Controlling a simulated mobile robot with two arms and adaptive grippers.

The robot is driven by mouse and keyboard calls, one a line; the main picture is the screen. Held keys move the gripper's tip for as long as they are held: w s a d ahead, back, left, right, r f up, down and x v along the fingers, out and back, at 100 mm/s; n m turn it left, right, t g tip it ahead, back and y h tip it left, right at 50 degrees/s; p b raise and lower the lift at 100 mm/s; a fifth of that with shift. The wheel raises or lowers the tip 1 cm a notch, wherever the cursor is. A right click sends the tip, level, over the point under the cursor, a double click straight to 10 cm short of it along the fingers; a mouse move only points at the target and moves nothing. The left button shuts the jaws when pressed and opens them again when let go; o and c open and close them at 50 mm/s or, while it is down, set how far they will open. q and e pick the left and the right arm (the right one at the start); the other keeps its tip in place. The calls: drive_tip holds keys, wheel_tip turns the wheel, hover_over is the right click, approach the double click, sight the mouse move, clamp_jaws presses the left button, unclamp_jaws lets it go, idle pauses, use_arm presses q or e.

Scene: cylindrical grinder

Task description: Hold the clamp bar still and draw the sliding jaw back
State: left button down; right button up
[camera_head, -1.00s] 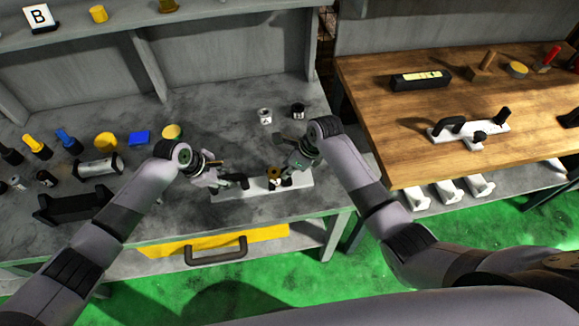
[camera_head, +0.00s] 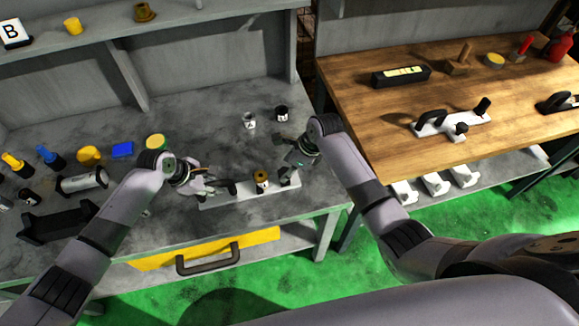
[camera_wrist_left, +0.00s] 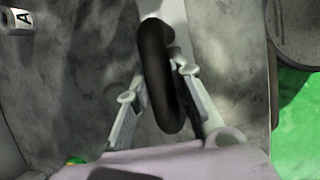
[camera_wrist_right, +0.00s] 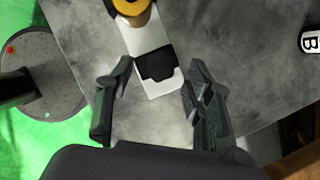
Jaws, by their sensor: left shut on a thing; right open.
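The clamp bar (camera_head: 238,195) is a white bar on the grey bench, with a black loop handle at its left end. My left gripper (camera_head: 212,187) is shut on this handle, which shows between its fingers in the left wrist view (camera_wrist_left: 157,75). A brass-topped cylinder (camera_head: 262,180) stands on the bar. The black sliding jaw (camera_head: 290,178) sits right of it near the bar's right end, with a gap between them. My right gripper (camera_wrist_right: 160,82) is open just above that end. In the right wrist view the jaw (camera_wrist_right: 157,64) appears between its fingers, apparently untouched.
Two small labelled cylinders (camera_head: 249,121) (camera_head: 282,114) stand behind the bar. A black cradle (camera_head: 58,222), a grey cylinder (camera_head: 82,181) and coloured parts lie at the left. A wooden table (camera_head: 390,120) at the right holds another white bar (camera_head: 455,126).

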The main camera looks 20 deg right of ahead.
drive_tip(key=v, duration=1.2)
drive_tip(key=shift+f, duration=0.1)
use_arm(q)
drive_tip(key=c, duration=1.3)
unclamp_jaws()
drive_tip(key=shift+c, duration=0.2)
drive_tip(key=v, duration=1.2)
